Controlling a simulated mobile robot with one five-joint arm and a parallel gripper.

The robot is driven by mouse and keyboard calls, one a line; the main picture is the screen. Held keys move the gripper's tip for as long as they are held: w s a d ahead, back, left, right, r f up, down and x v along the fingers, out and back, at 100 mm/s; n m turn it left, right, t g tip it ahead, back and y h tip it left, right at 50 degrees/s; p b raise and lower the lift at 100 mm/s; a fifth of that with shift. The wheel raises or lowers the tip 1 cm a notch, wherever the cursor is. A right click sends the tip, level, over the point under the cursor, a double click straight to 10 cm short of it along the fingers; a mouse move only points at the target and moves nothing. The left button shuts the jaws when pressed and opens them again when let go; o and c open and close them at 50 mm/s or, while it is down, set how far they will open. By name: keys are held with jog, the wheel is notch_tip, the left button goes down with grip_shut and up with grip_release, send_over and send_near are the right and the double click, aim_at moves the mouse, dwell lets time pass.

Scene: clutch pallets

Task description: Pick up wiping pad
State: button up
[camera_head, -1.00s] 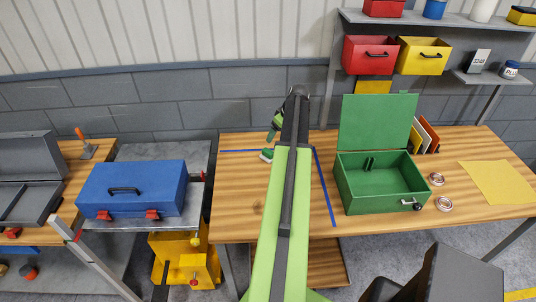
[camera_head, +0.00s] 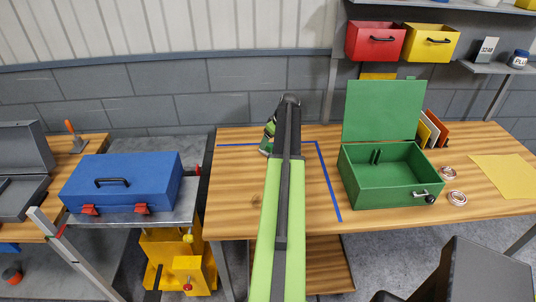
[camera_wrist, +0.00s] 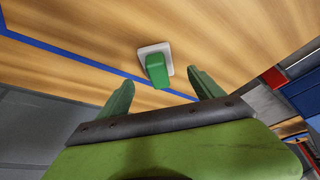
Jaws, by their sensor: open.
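The wiping pad (camera_wrist: 155,62) shows in the wrist view as a white pad with a green handle on top. It lies on the wooden table near a blue tape line. My gripper (camera_wrist: 157,82) is open, with its two green fingers apart, the handle showing just beyond and between them. Nothing is held. In the head view my gripper (camera_head: 268,136) is over the back left of the table, partly hidden by my arm. The pad is mostly hidden there behind my gripper and arm.
An open green box (camera_head: 390,188) stands on the table (camera_head: 480,198) right of my arm. Two metal rings (camera_head: 457,198) and a yellow cloth (camera_head: 508,176) lie farther right. A blue toolbox (camera_head: 120,184) is on a grey surface at left. A block wall is behind.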

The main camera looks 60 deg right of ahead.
aim_at(269, 144)
jog(key=b+x, duration=0.5)
jog(key=shift+d+f, duration=0.2)
jog(key=shift+r, duration=0.2)
jog(key=c, duration=1.6)
jog(key=shift+r+p, duration=0.5)
jog(key=shift+p, duration=0.2)
notch_tip(269, 144, up, 4)
jog(key=p, duration=0.4)
jog(key=s+r+p, duration=0.2)
jog(key=s, duration=0.2)
jog(key=s+r+p, duration=0.2)
jog(key=s, duration=0.1)
jog(key=s+a+r+p, duration=0.1)
jog(key=s+r+p, duration=0.1)
jog(key=s, duration=0.2)
jog(key=shift+s, duration=0.3)
